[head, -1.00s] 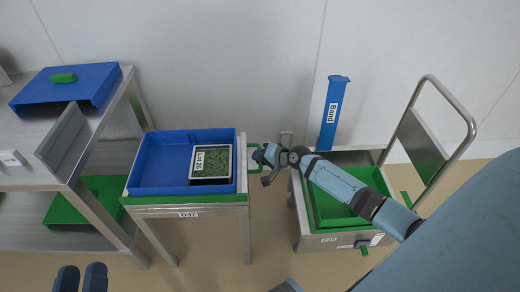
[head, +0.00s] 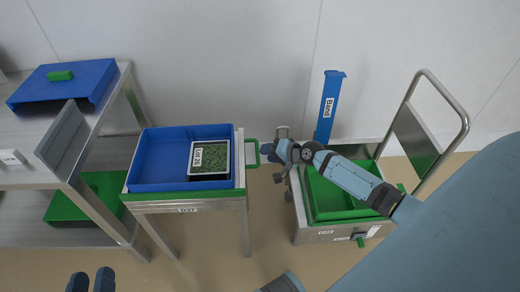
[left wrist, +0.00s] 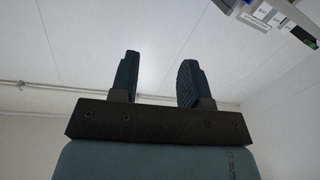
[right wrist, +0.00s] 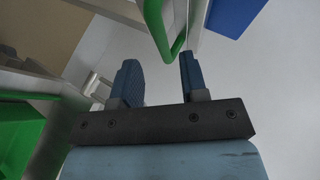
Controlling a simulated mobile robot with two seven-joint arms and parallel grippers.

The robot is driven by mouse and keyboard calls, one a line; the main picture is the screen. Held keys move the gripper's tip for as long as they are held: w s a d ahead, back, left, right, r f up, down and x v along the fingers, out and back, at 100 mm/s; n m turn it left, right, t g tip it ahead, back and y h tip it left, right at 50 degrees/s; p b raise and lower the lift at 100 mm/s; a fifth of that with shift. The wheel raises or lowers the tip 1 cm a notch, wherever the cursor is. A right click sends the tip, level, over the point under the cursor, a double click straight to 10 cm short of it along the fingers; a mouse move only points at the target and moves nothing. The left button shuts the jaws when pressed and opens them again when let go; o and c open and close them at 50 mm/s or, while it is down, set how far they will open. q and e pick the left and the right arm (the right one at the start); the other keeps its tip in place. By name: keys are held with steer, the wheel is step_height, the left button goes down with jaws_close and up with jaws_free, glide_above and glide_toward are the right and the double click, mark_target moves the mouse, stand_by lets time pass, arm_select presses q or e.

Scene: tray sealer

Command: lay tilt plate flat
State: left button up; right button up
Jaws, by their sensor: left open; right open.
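The steel stand labelled D37 (head: 187,209) has a pale top plate (head: 239,160) with green edging and a green loop handle (head: 253,153) on its right side. I take this top to be the tilt plate; its exact angle is hard to tell. My right gripper (head: 268,149) is open and empty, just right of the handle. In the right wrist view the handle (right wrist: 158,28) lies beyond and between the open fingertips (right wrist: 158,72), and looks free of them. My left gripper (head: 90,281) is open and empty at the bottom left, away from the stand.
A blue bin (head: 150,162) with a labelled tray of green contents (head: 209,158) sits on the stand. A steel cart with a green bin (head: 322,207) stands to the right, a blue post (head: 328,110) behind it. A shelf rack (head: 100,120) is at left.

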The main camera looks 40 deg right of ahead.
arm_select(q)
steer(key=f, duration=0.1)
steer(key=a+f+g+y+p, duration=0.1)
steer(key=f, duration=0.1)
steer(key=shift+s+a+f+g+p, duration=0.25)
steer(key=shift+s+a+g+p, duration=0.05)
steer(key=shift+s+a+g, duration=0.1)
arm_select(e)
steer(key=v, duration=0.8)
arm_select(q)
steer(key=shift+d, duration=0.1)
arm_select(e)
steer(key=shift+s, duration=0.1)
